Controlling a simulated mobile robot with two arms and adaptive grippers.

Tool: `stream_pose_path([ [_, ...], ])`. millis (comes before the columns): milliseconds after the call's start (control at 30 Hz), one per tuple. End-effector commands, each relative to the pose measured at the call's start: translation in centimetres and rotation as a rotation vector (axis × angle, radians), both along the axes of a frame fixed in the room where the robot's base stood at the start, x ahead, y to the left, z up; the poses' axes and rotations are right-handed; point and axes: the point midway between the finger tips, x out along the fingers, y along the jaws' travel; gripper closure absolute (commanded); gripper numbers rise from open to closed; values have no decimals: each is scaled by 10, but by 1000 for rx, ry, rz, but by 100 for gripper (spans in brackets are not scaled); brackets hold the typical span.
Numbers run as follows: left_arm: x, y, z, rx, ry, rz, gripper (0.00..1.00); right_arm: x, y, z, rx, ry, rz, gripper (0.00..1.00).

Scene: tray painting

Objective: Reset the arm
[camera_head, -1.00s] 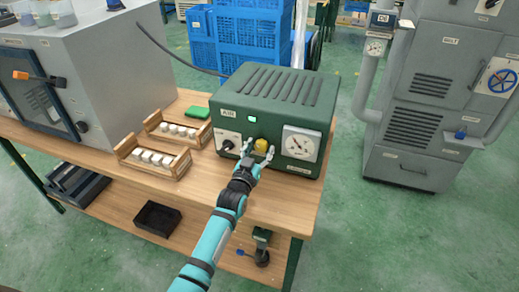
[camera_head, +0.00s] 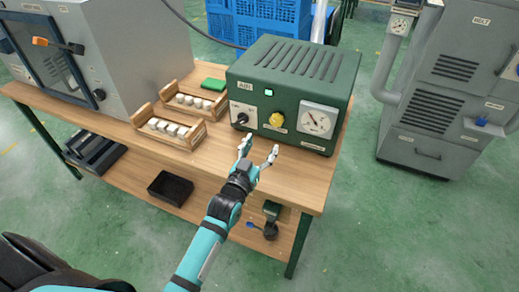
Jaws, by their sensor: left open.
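My left gripper (camera_head: 258,156) is open and empty in the head view. It is in front of the green air unit (camera_head: 293,84), apart from its front panel. The unit's yellow knob (camera_head: 277,119) shows in full beyond the fingertips, with a black knob (camera_head: 242,118) to its left and a round gauge (camera_head: 317,122) to its right. My teal left arm reaches up from the bottom of the picture. My right gripper is not in view.
Two wooden racks with white pieces (camera_head: 170,128) (camera_head: 196,98) stand on the wooden table (camera_head: 290,180) left of the unit. A grey cabinet with an orange handle (camera_head: 58,45) is at the left. A black bin (camera_head: 170,188) sits on the lower shelf.

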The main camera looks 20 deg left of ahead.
Motion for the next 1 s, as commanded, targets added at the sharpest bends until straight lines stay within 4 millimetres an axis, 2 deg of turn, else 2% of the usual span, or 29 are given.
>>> stream_pose_path([
  [167, -9, 0, 0, 0, 0, 0, 38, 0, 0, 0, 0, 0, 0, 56],
  [600, -9, 0, 0, 1, 0, 0, 38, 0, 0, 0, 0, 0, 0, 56],
  [733, -16, 0, -7, 7, 50, -7, 38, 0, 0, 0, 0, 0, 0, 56],
  [867, -47, -3, -34, 28, 234, -30, 38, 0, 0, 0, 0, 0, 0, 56],
  [1000, -109, -5, -68, 62, 531, -57, 38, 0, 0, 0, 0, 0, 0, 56],
])
